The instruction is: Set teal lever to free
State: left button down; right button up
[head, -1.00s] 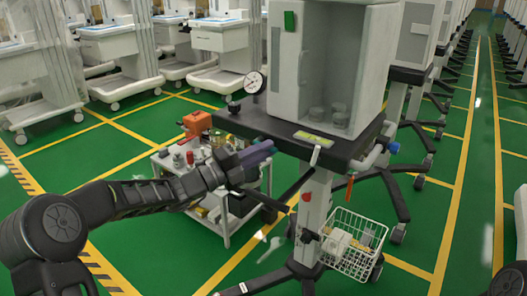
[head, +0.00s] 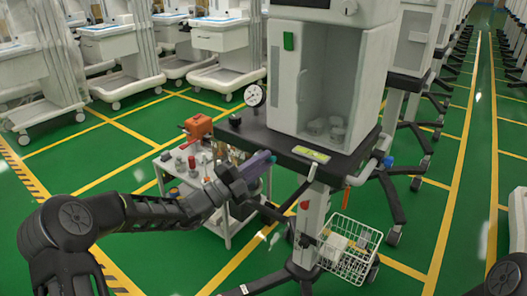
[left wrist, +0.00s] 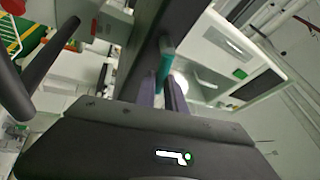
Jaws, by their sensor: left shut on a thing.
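The teal lever (left wrist: 166,48) shows in the left wrist view as a short upright teal piece at the fingertips. My left gripper (left wrist: 163,85) is shut on it, with a purple finger on each side. In the head view my left gripper (head: 262,160) is at the near left edge of the cart's dark worktop (head: 270,140), and the lever cannot be made out there. The anaesthesia cart (head: 280,80) has a pale cabinet. My right gripper is out of view.
A gauge (head: 255,96) stands at the worktop's left corner. A white wire basket (head: 348,250) hangs low on the cart's column. Green floor is open at front left.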

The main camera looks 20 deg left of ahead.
pick_arm(q)
jog(key=shift+w+a+r+n+t+y+p, duration=0.2)
jog(key=shift+a+r+n+t+y+p, duration=0.3)
jog(key=shift+n+t+y+p, duration=1.5)
jog(key=shift+w+a+r+n+y+p, duration=0.15)
jog(key=shift+a+r+n+y+p, duration=0.4)
jog(key=shift+n+p, duration=3.05)
jog(key=shift+w+a+r+n+t+y+p, duration=0.35)
jog(key=shift+n+t+y+p, duration=1)
jog(key=shift+n, duration=2.35)
jog(key=shift+s+g+p, duration=0.15)
jog(key=shift+g+p, duration=0.2)
jog(key=shift+p, duration=0.15)
jog(key=c, duration=1.4)
grip_release()
jog(key=shift+r, duration=0.1)
jog(key=shift+s, duration=0.1)
jog(key=v, duration=0.7)
jog(key=shift+s+b, duration=0.3)
jog(key=shift+b, duration=0.1)
